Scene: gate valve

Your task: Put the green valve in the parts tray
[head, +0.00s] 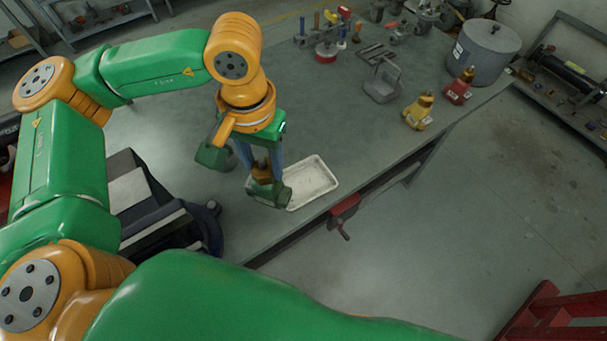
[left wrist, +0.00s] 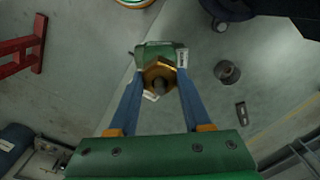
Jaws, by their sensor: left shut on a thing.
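The green valve (head: 270,193) has a green body and a brass hex collar. My left gripper (head: 262,165) points down with its blue fingers shut on the valve's brass part. In the left wrist view the valve (left wrist: 160,52) sits between the tips of the fingers (left wrist: 160,82), its collar facing the camera. The parts tray (head: 318,182) is a shallow white tray near the table's front edge. The valve overlaps the tray's left end in the head view; its height above the tray is hard to tell. My right gripper is not in view.
A yellow valve (head: 419,112) and a red valve (head: 460,87) stand at the table's right, by a grey pot (head: 482,52). A grey holder (head: 382,84) and several tools are at the back. A red-handled clamp (head: 344,209) is at the front edge. The middle of the table (head: 340,125) is clear.

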